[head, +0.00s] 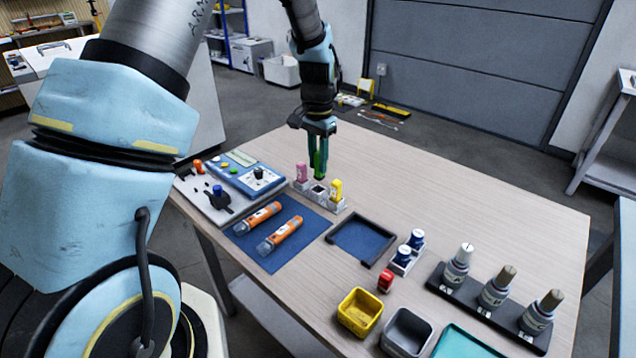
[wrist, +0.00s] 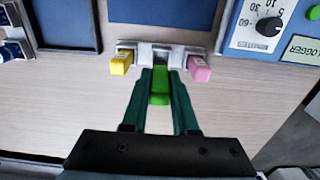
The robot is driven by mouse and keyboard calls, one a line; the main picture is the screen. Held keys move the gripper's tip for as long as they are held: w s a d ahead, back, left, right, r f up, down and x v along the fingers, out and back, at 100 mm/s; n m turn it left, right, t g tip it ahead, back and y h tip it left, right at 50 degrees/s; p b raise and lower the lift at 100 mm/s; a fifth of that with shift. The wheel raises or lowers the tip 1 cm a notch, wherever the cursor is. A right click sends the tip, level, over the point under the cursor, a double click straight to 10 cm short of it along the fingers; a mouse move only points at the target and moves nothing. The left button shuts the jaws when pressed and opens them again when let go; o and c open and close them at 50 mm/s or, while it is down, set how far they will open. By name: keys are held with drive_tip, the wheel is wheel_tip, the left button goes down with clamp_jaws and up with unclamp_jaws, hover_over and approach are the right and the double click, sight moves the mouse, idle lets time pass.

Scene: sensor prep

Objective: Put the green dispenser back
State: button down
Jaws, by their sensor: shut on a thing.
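The green dispenser (head: 318,164) is held between the dark green fingers of my gripper (head: 319,168), above a small light rack (head: 326,207). In the wrist view the green dispenser (wrist: 159,92) shows between the fingertips of my gripper (wrist: 161,75). A pink dispenser (head: 301,173) stands in the left slot of the rack and a yellow dispenser (head: 335,190) in the right slot. The middle slot between them looks empty. My gripper is shut on the green dispenser. Its lower end is close to the rack; I cannot tell whether it touches.
A blue and white device panel (head: 240,172) lies left of the rack. Two orange tubes (head: 279,237) lie on a blue mat (head: 250,248). A dark-edged tray (head: 362,241) is in front. White bottles stand in a black holder (head: 489,307) at right. The table's back right is clear.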

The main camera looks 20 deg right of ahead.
sight(317, 176)
drive_tip(key=shift+f+p, duration=0.45)
drive_tip(key=shift+f, duration=2.3)
drive_tip(key=shift+f, duration=0.15)
drive_tip(key=c, duration=0.7)
unclamp_jaws()
